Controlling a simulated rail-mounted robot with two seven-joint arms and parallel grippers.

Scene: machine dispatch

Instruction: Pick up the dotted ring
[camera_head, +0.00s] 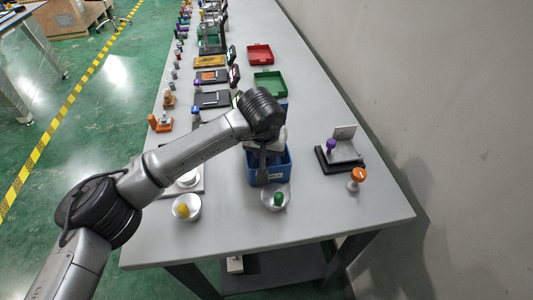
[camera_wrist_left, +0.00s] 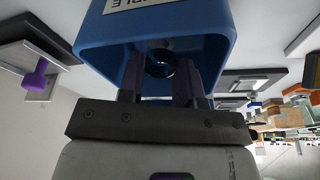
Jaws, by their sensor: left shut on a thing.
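My left gripper (camera_head: 264,160) reaches down into the blue bin (camera_head: 284,170) near the front of the table. In the left wrist view the bin (camera_wrist_left: 90,38) surrounds the fingers (camera_wrist_left: 160,75), which are shut on a dark, round, ring-like piece (camera_wrist_left: 159,64). I take this piece as the dotted ring, but its dots cannot be made out in the shade. The head view hides the ring behind the gripper and the bin wall. My right gripper is not in view.
A bowl with a green-topped piece (camera_head: 278,199) stands just before the bin, and a bowl with a yellow piece (camera_head: 183,210) at left. A black-based fixture (camera_head: 338,157) and an orange-topped piece (camera_head: 357,177) stand at right. Green (camera_head: 270,83) and red trays (camera_head: 260,55) lie behind.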

